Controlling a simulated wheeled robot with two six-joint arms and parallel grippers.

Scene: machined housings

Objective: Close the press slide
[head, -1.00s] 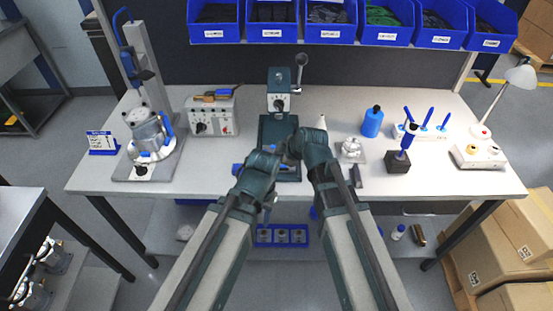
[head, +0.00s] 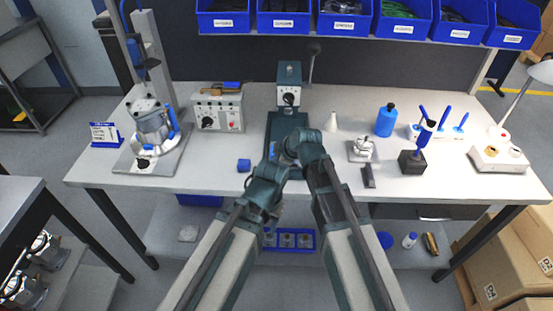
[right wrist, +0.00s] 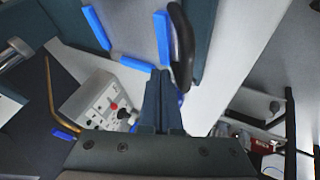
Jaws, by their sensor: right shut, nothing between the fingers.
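The teal press (head: 289,93) stands at the middle of the table, with a dark lever rising at its right and a dark teal bed (head: 287,122) in front. My arms cover the near end of the bed, so how far the slide is out cannot be told. My right gripper (head: 284,157) is over that near end, partly hidden by its own wrist. The right wrist view shows its fingers (right wrist: 161,76) shut and empty, close beside a black loop handle (right wrist: 182,48); contact cannot be told. My left arm ends at the left of the bed, its fingers hidden.
A grey control box (head: 218,112) and a clamp stand with a metal housing (head: 152,123) are at left. A blue bottle (head: 386,120) and a black stand (head: 412,162) are at right. Blue bins hang above.

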